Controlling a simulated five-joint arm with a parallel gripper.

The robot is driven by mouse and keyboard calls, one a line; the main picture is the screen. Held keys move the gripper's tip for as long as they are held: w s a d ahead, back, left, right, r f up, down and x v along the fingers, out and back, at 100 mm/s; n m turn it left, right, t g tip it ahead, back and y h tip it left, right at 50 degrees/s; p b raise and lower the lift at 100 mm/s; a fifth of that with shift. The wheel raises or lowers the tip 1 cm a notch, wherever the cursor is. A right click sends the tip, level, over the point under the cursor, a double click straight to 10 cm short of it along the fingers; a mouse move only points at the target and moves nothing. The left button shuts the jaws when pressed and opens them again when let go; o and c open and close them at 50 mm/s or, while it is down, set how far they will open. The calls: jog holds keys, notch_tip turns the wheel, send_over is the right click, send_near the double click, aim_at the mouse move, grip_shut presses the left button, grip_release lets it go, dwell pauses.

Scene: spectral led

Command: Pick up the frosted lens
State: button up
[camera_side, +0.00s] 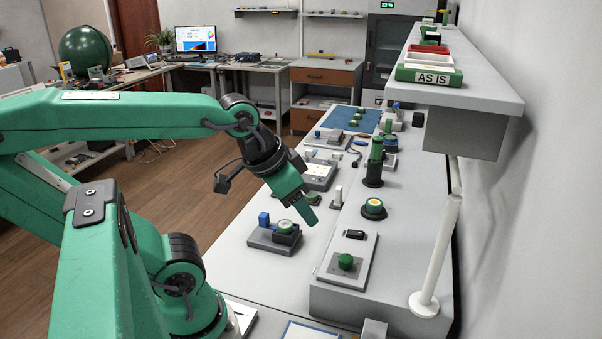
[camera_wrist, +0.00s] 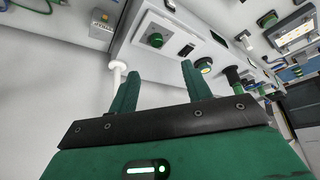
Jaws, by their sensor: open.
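My gripper (camera_side: 308,208) is open and empty, tilted down above the bench. It also shows in the wrist view (camera_wrist: 160,70), with two green fingers apart and nothing between them. No part is plainly recognisable as the frosted lens. A pale-topped round part (camera_side: 286,226) sits on a dark fixture with a blue block, just below and left of the fingertips.
A white panel with a green knob (camera_side: 346,261) lies on the ledge's near end. A dark green upright cylinder (camera_side: 375,163) stands farther back. A white post (camera_side: 436,250) supports a shelf (camera_side: 470,85) at right. Open bench lies between the fixtures.

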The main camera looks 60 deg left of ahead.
jog(key=shift+o, duration=1.4)
jog(key=m+g, duration=0.6)
jog(key=m, duration=0.1)
send_over(285, 222)
notch_tip(285, 222, down, 14)
jog(key=shift+d+r, duration=0.1)
jog(key=shift+r, duration=0.1)
jog(key=shift+f, duration=0.2)
jog(key=shift+f, duration=1.2)
jog(key=shift+f, duration=0.1)
